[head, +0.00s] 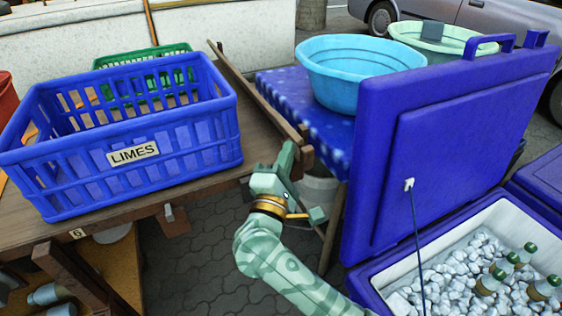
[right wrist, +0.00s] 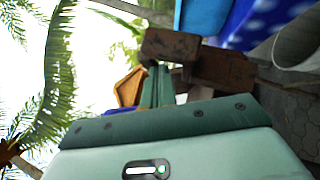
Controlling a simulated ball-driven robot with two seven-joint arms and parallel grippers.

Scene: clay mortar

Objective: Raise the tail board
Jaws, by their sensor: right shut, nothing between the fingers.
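The tail board (head: 255,95) shows as a long, narrow wooden strip along the right end of the wooden cart bed (head: 190,160). Dark wooden blocks sit at its near end; they also show in the right wrist view, just beyond my fingertips. My right gripper (head: 288,158) is at this near end, against or very close to the wood; I cannot tell whether it touches. In the right wrist view the green fingers (right wrist: 158,88) are together with nothing between them. The board's lower part and outer face are mostly hidden. My left gripper is out of view.
A blue LIMES crate (head: 125,130) stands on the cart bed, with a green crate (head: 150,62) behind. To the right are a blue-clothed table (head: 290,90) with a turquoise basin (head: 360,68) and an open blue cooler (head: 455,150) holding ice and bottles. Paving lies below.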

